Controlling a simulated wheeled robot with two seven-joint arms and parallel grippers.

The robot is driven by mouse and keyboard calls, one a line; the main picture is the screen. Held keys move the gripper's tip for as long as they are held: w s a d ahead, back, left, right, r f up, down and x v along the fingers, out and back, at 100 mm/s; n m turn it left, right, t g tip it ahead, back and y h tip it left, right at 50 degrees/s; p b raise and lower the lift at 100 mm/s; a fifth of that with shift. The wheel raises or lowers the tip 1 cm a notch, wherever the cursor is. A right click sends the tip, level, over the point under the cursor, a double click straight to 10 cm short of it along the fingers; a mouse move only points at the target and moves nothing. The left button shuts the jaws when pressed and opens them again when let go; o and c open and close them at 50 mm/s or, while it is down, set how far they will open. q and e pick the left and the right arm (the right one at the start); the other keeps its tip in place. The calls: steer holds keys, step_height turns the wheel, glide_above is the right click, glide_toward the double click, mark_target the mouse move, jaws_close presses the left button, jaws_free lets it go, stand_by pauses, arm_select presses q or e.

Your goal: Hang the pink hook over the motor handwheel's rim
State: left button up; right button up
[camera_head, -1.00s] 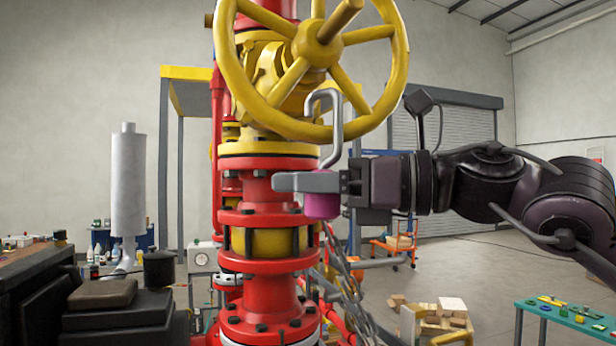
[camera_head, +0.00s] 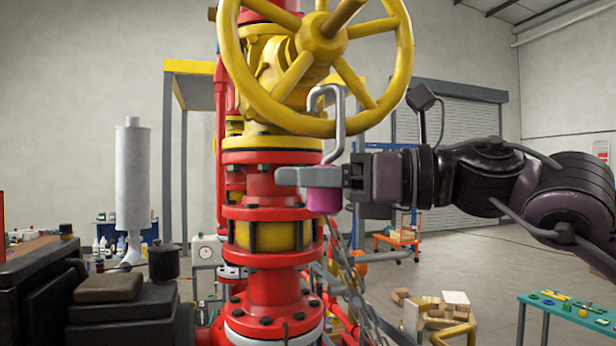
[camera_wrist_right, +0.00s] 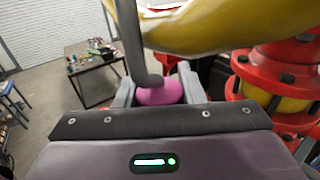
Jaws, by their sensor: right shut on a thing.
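The pink hook has a pink body (camera_head: 324,201) and a bent grey rod (camera_head: 340,115) rising from it. My right gripper (camera_head: 292,177) is shut on the hook and holds it upright. The yellow handwheel (camera_head: 262,104) is on the red and yellow column. The hook's bend overlaps the lower rim in the head view, with its short end just above the rim. I cannot tell whether it passes around the rim. In the wrist view, the pink body (camera_wrist_right: 160,93) sits between the fingers, and the yellow rim (camera_wrist_right: 235,25) is close beyond the rod. My left gripper is not in view.
The red flanged column (camera_head: 272,190) stands close beside my right fingers. A chain (camera_head: 350,275) hangs below them. A dark bench (camera_head: 40,270) is at left and a green-topped table (camera_head: 570,312) at lower right.

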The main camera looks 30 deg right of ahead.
steer(key=shift+f+b, duration=1.3)
steer(key=o, duration=1.1)
steer(key=b+v, duration=0.5)
steer(key=v, duration=0.3)
steer(key=shift+w, duration=0.1)
